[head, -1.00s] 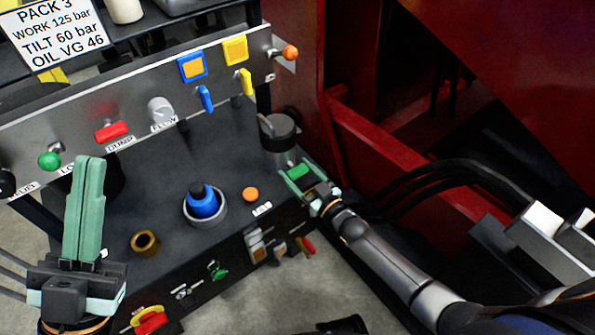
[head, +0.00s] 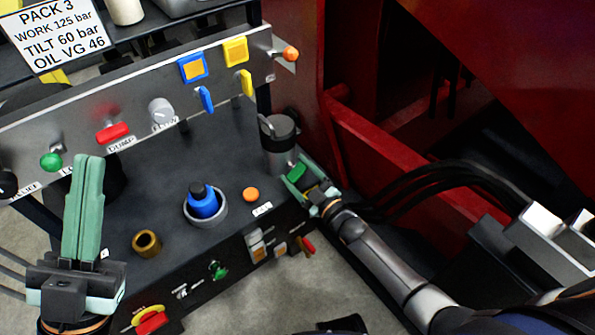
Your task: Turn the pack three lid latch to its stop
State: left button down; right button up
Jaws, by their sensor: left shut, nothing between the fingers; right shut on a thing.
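The pack three sign (head: 55,35) stands at the top left. A small bright green handle (head: 297,172), which looks like the lid latch, sits at the right edge of the dark pack top, beside a grey cylinder (head: 279,150). My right gripper (head: 299,174) is shut on this green handle; its fingers hide part of it. A small white label (head: 262,209) lies left of the gripper, too small to read surely. My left gripper (head: 89,160) is shut and empty, pointing up in front of the panel at the left.
A sloped panel (head: 140,115) carries a green knob (head: 51,162), a red handle (head: 113,132) and blue and yellow levers. A blue knob (head: 202,202), an orange button (head: 251,194) and a brass ring (head: 146,243) are on the top. A red frame (head: 400,160) and hoses lie right.

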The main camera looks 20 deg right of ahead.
jog(key=n, duration=0.5)
jog(key=shift+f+n+b, duration=0.1)
jog(key=shift+n+b, duration=0.2)
jog(key=shift+b, duration=0.1)
jog(key=n+b, duration=0.1)
jog(key=n, duration=0.4)
jog(key=shift+n, duration=0.3)
jog(key=o, duration=1.3)
